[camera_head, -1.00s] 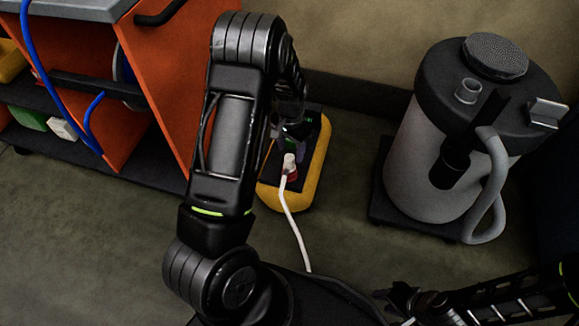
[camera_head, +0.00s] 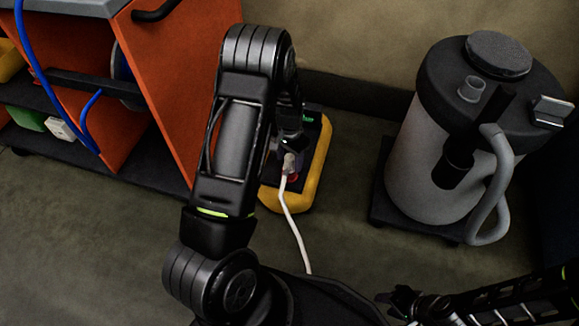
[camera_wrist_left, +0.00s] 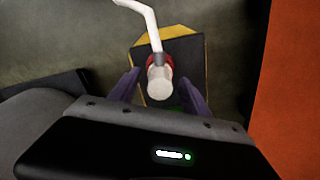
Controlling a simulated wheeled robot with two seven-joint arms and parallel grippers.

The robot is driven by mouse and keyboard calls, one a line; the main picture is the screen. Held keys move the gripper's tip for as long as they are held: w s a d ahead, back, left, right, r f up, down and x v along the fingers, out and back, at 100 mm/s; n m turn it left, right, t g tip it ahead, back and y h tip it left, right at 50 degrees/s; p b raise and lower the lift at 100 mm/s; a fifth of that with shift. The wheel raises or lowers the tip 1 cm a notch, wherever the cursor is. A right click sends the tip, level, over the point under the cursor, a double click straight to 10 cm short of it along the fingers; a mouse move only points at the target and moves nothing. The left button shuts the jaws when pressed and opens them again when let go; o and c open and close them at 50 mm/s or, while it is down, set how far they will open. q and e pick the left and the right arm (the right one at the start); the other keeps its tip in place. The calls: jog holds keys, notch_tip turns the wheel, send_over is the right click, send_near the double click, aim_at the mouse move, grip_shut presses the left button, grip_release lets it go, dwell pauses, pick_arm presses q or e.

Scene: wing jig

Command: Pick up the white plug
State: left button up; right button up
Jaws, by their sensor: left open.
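The white plug (camera_head: 289,163) sits at a red socket (camera_head: 293,177) on top of a yellow and black power box (camera_head: 319,163), with its white cable (camera_head: 296,232) running toward the bottom of the head view. In the left wrist view the white plug (camera_wrist_left: 160,84) stands between the two purple fingers of my left gripper (camera_wrist_left: 160,88), with a gap on each side. My left gripper is open and over the box. In the head view my left arm hides part of the box and most of the gripper. My right gripper (camera_head: 402,300) is low at the right, its fingers unclear.
An orange cart (camera_head: 180,80) with shelves and a blue hose stands at the left. A grey canister vacuum (camera_head: 425,150) stands at the right on a dark base. A wall is behind the box. Bare floor lies in front.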

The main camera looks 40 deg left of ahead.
pick_arm(q)
grip_shut()
dwell(0.7)
